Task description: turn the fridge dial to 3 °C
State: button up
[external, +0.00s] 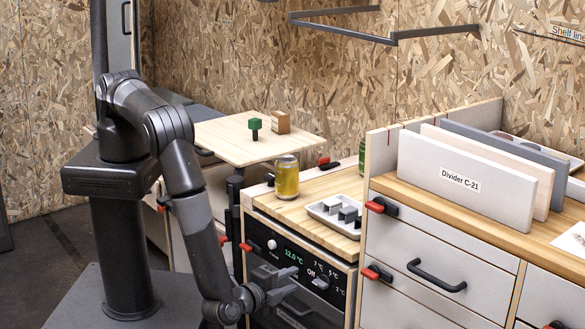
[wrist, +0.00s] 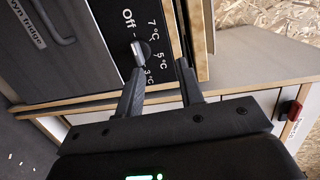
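The fridge dial is a small grey knob (wrist: 141,50) on a black panel, ringed by the marks Off, 7 °C, 5 °C and 3 °C. In the external view the dial (external: 320,283) sits just right of my fingertips. Which mark it points at is too small to tell for certain. A green display (external: 293,256) on the panel reads 12.0 °C. My gripper (wrist: 160,66) is open and empty, its fingers apart. In the wrist view the left fingertip is close under the dial; I cannot tell whether they touch. My gripper (external: 296,280) is in front of the panel in the external view.
A white knob (external: 271,244) is on the panel's left. The fridge handle (wrist: 52,25) is at the wrist view's upper left. Drawers with red-tipped latches (external: 376,206) stand to the right.

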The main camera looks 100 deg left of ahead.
aim_at(318, 290)
notch_tip(318, 290, down, 5)
jog(key=s+d+m+t, duration=0.1)
jog(key=s+t, duration=0.1)
jog(key=t, duration=0.1)
jog(key=shift+h, duration=0.4)
jog(key=x, duration=1)
jog(key=shift+w+a+f, duration=0.15)
jog(key=shift+f, duration=0.15)
grip_shut()
